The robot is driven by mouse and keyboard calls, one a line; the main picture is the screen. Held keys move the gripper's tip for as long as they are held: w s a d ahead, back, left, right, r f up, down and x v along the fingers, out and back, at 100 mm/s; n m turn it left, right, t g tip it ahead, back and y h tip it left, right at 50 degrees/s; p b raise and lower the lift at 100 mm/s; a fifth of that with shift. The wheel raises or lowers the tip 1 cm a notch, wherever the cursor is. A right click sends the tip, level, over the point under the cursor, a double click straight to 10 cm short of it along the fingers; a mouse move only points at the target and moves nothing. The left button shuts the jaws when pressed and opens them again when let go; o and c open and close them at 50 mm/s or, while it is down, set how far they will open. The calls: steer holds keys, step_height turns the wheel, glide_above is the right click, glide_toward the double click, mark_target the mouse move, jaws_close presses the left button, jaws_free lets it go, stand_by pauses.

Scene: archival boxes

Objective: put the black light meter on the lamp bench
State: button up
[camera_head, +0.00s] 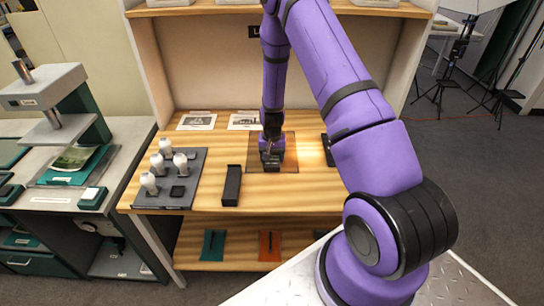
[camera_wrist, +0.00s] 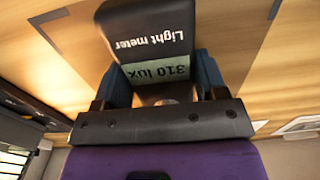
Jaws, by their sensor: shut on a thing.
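The black light meter (camera_wrist: 146,18) fills the top middle of the wrist view, its label and green "310 lux" display upside down. My gripper (camera_wrist: 163,82) is shut on it, with one finger on each side. In the head view my gripper (camera_head: 271,156) is over the brown square mat (camera_head: 289,145) on the wooden lamp bench (camera_head: 222,202). The meter is mostly hidden there by the gripper. I cannot tell whether its underside touches the bench.
A grey tray (camera_head: 187,193) with several white bulbs is left on the bench, with a black box (camera_head: 232,185) beside it. Two printed cards (camera_head: 197,121) lie behind. A dark object (camera_head: 328,150) is right of the mat, partly behind my arm. The bench's front right is bare.

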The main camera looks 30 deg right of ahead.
steer(key=shift+f, duration=0.1)
steer(key=o, duration=1)
step_height(320, 180, up, 12)
step_height(320, 180, up, 15)
steer(key=n+t, duration=0.1)
steer(key=n, duration=0.1)
glide_above(272, 156)
steer(key=s+a, duration=0.3)
steer(key=a, duration=0.1)
steer(key=s+a+r+n+t, duration=0.1)
steer(key=s+a+r, duration=0.15)
steer(key=r, duration=0.25)
steer(key=s+a+r+t, duration=0.1)
steer(key=s+r, duration=0.2)
steer(key=r, duration=0.3)
steer(key=s+a+r+n, duration=0.1)
steer(key=s+r, duration=0.2)
steer(key=s, duration=0.4)
steer(key=s+a+r+n+t, duration=0.1)
steer(key=s+r, duration=0.3)
steer(key=s, duration=0.4)
steer(key=s+a+r+n+t, duration=0.1)
steer(key=s+a+r, duration=0.2)
steer(key=s, duration=0.5)
steer(key=shift+a+r+n, duration=0.2)
steer(key=shift+r+n, duration=0.2)
steer(key=shift+r, duration=0.05)
